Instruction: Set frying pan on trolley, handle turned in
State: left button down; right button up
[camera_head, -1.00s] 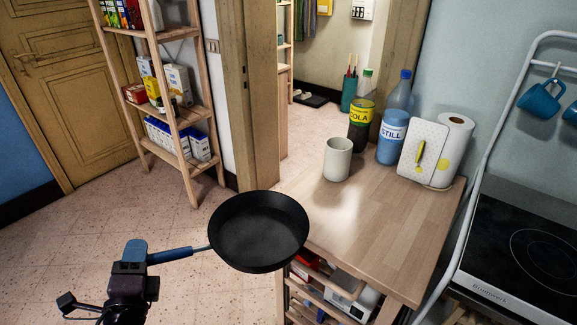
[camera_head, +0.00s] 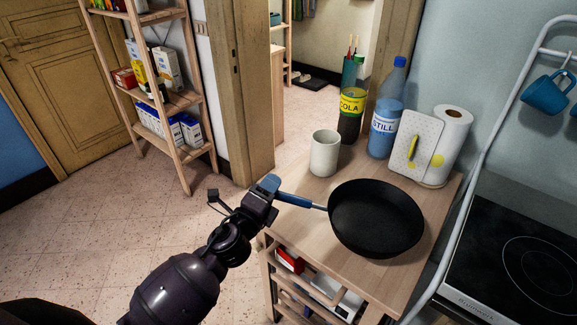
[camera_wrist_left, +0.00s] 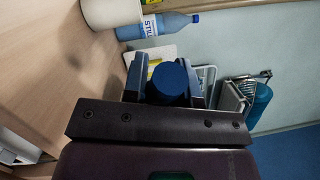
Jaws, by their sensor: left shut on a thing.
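The black frying pan (camera_head: 376,218) is over the wooden trolley top (camera_head: 318,232), level or nearly so; I cannot tell whether it touches the wood. Its blue handle (camera_head: 301,201) points left, towards the trolley's left edge. My left gripper (camera_head: 272,191) is shut on the handle's end, at that left edge. In the left wrist view the fingers (camera_wrist_left: 166,80) close on the blue handle end (camera_wrist_left: 170,82), and the pan itself is hidden. My right gripper is not in view.
A white cup (camera_head: 325,154), a cola bottle (camera_head: 351,108), a blue water bottle (camera_head: 387,112) and a paper towel roll (camera_head: 451,140) stand behind the pan. A white spotted board (camera_head: 414,145) leans by the roll. A stove (camera_head: 520,262) is at the right.

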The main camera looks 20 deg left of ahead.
pick_arm(q)
jog(key=w+m+h, duration=0.1)
jog(key=w+h, duration=0.1)
jog(key=w, duration=0.4)
jog(key=shift+h, duration=0.3)
jog(key=f+b, duration=0.1)
jog(key=f, duration=0.1)
jog(key=f+b, duration=0.2)
jog(key=w+a+f+b, duration=0.1)
jog(key=f, duration=0.1)
jog(key=shift+a+f, duration=0.1)
jog(key=shift+f, duration=0.15)
jog(key=shift+f+b, duration=0.45)
jog(key=shift+b, duration=0.25)
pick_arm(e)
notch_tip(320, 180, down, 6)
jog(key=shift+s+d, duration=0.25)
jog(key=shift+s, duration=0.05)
pick_arm(q)
jog(key=shift+r, duration=0.1)
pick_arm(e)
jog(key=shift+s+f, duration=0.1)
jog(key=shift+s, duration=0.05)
pick_arm(q)
jog(key=shift+f, duration=0.2)
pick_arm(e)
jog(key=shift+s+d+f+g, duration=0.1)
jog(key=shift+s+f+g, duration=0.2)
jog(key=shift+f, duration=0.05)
